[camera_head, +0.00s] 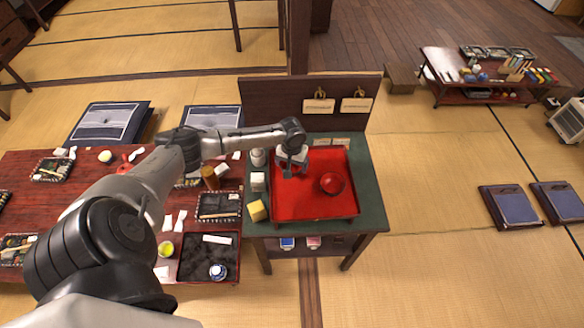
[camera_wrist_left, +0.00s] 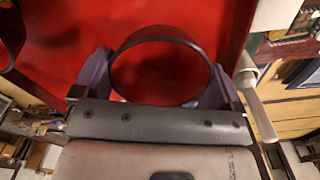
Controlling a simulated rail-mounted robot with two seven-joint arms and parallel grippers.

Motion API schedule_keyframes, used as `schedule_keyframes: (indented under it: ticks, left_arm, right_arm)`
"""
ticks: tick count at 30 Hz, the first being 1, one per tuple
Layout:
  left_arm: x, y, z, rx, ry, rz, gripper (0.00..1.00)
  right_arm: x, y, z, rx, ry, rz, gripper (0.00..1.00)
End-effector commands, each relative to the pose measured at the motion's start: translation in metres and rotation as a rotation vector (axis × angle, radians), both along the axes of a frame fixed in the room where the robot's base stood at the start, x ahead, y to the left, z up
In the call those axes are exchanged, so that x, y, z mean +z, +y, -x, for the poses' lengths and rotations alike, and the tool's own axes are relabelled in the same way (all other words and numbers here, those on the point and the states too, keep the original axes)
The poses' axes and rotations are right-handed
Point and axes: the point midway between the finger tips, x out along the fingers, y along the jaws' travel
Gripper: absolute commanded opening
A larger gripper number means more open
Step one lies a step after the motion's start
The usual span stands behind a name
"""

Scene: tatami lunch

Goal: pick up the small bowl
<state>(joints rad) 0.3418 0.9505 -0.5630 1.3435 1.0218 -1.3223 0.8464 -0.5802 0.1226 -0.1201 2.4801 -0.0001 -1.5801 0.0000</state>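A small round bowl (camera_wrist_left: 160,50) with a dark rim and red inside shows in the left wrist view. It lies between the two fingers of my left gripper (camera_wrist_left: 160,85), one finger close against each side. I cannot tell whether the fingers press on it or whether it is clear of the tray. In the head view my left gripper (camera_head: 291,172) points down over the left part of the red tray (camera_head: 315,208), and the small bowl is mostly hidden there. My right gripper is not in view.
A round red bowl (camera_head: 332,183) sits on the tray to the right of my left gripper. A low dark board rises behind.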

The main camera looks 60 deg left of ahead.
Motion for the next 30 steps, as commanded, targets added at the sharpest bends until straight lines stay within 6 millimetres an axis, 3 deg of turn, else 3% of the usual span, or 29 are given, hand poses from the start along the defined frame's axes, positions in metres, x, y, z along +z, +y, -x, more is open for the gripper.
schedule_keyframes:
  ticks: [4, 14, 17, 22, 30]
  left_arm:
    - [0.0, 0.0, 0.0, 0.0, 0.0, 0.0, 0.66]
    - [0.005, 0.0, 0.0, 0.0, -0.001, -0.001, 0.66]
    - [0.013, 0.0, 0.0, 0.0, -0.001, 0.0, 0.66]
    - [0.042, 0.001, 0.0, -0.001, -0.002, -0.002, 0.66]
    - [0.075, -0.054, -0.018, -0.004, -0.004, 0.003, 0.66]
  right_arm:
    - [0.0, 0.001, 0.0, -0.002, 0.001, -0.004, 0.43]
    - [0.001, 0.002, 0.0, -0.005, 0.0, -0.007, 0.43]
    - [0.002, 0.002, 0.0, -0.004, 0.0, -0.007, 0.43]
    - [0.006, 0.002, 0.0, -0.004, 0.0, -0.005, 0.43]
    - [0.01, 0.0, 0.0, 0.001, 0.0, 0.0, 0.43]
